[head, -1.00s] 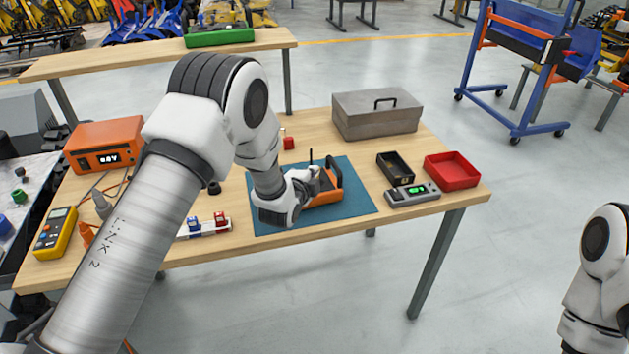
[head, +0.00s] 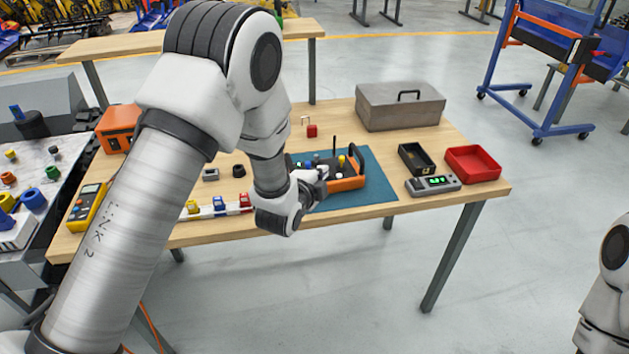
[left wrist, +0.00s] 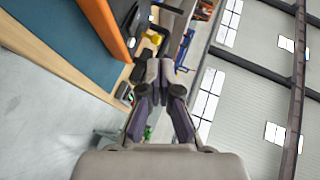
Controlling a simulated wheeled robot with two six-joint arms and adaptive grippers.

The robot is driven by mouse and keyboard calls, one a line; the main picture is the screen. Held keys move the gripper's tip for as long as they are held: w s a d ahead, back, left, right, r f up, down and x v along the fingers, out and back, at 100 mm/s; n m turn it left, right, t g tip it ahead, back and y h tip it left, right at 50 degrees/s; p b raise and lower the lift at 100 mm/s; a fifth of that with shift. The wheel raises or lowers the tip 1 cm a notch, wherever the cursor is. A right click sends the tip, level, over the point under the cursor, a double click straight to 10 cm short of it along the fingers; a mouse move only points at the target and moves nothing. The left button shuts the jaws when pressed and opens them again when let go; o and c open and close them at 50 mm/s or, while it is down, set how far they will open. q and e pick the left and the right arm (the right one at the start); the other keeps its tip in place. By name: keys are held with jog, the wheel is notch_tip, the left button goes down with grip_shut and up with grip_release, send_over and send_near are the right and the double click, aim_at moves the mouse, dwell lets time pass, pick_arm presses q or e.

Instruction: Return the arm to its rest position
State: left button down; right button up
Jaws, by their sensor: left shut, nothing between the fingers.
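My left arm comes in from the left in the head view, and its gripper (head: 314,185) hangs over the front part of the blue mat (head: 365,196). It is close in front of an orange-and-black device (head: 349,182) with several small coloured knobs and an antenna. In the left wrist view the left gripper's fingers (left wrist: 160,72) meet at the tips with nothing between them. The orange body of the device (left wrist: 104,28) shows at the upper left there, apart from the fingers. At the right edge of the head view part of my right arm shows, but its gripper is out of frame.
A grey toolbox (head: 400,108), a black bin (head: 416,158), a red tray (head: 473,162) and a meter with a green display (head: 433,185) stand on the right of the wooden table (head: 462,196). A rail with coloured blocks (head: 219,210) lies left. Floor in front is clear.

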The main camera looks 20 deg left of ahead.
pick_arm(q)
jog(key=v, duration=0.3)
jog(key=shift+w, duration=0.1)
jog(key=s+a+f+n+g, duration=0.15)
jog(key=s+f+g, duration=0.25)
jog(key=s+f, duration=0.6)
jog(key=s+f+n+g, duration=0.25)
jog(key=s+f, duration=0.55)
jog(key=f, duration=0.5)
jog(key=s+f+n+g, duration=0.2)
jog(key=s+n+g, duration=0.2)
jog(key=s, duration=0.5)
jog(key=s+f+n+g, duration=0.2)
jog(key=s+n+g, duration=0.2)
jog(key=s+n, duration=0.4)
jog(key=shift+s+a+f, duration=0.15)
jog(key=shift+s+f, duration=0.2)
jog(key=shift+s, duration=0.65)
